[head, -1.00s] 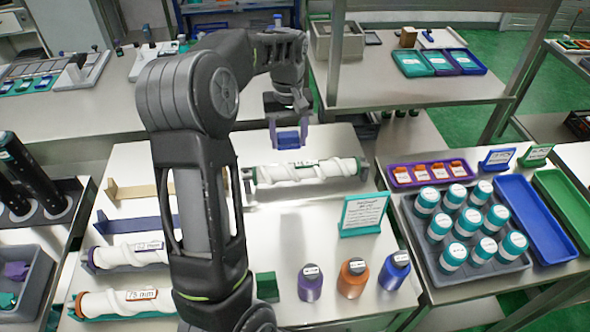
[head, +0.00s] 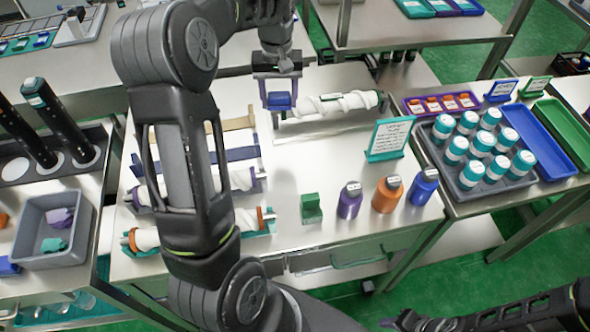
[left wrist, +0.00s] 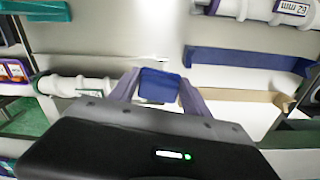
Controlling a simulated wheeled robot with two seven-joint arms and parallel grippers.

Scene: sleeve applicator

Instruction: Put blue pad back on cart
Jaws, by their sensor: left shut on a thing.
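My left gripper (head: 278,88) is shut on the blue pad (head: 280,101), a small blue block. It is over the middle table, at the left end of a white sleeved roll (head: 335,103). In the left wrist view the blue pad (left wrist: 158,86) sits between the two fingertips. I cannot tell its height above the table. The cart at the left (head: 85,276) carries a grey bin (head: 52,262) with purple and teal pads in it. A blue piece (head: 8,267) shows at the left picture edge. My right gripper (head: 405,319) is low at the bottom, its jaws unclear.
A green block (head: 311,209) and purple, orange and blue bottles (head: 387,195) stand along the table's front. A teal-framed sign (head: 388,139) stands behind them. Dark cylinders (head: 45,118) rise at the left. A tray of teal-capped jars (head: 470,150) is at the right.

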